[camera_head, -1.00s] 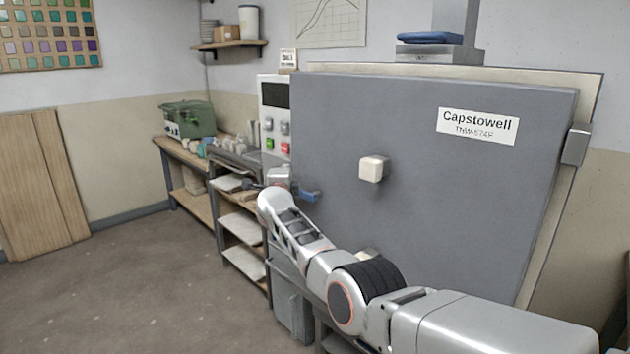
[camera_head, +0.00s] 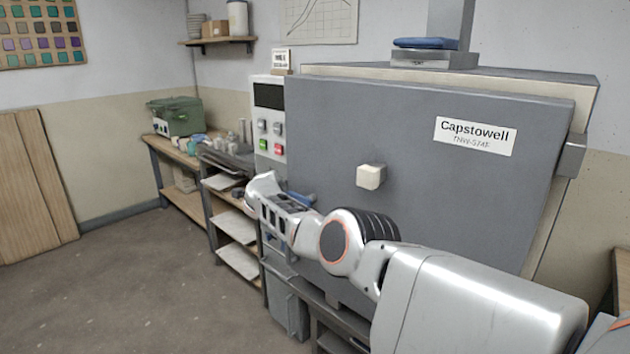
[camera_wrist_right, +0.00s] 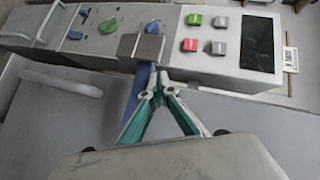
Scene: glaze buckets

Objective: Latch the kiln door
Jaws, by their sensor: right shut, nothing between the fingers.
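The grey kiln door (camera_head: 430,190) fills the middle right of the head view, with a pale knob and a Capstowell label. A blue latch handle (camera_head: 304,198) shows at its left edge, partly behind my right arm. In the right wrist view, my right gripper (camera_wrist_right: 158,78) is shut and empty, its fingertips right beside the blue handle (camera_wrist_right: 142,82). I cannot tell whether they touch. A grey-brown block (camera_wrist_right: 141,47) sits just beyond the tips, at the control panel side. The right fingers are hidden behind the wrist in the head view. My left gripper is out of view.
The control panel (camera_head: 269,95) with coloured buttons stands left of the door; it also shows in the wrist view (camera_wrist_right: 215,40). A shelved rack (camera_head: 233,226) and a bench with a green box (camera_head: 176,116) stand further left. The floor at left is clear.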

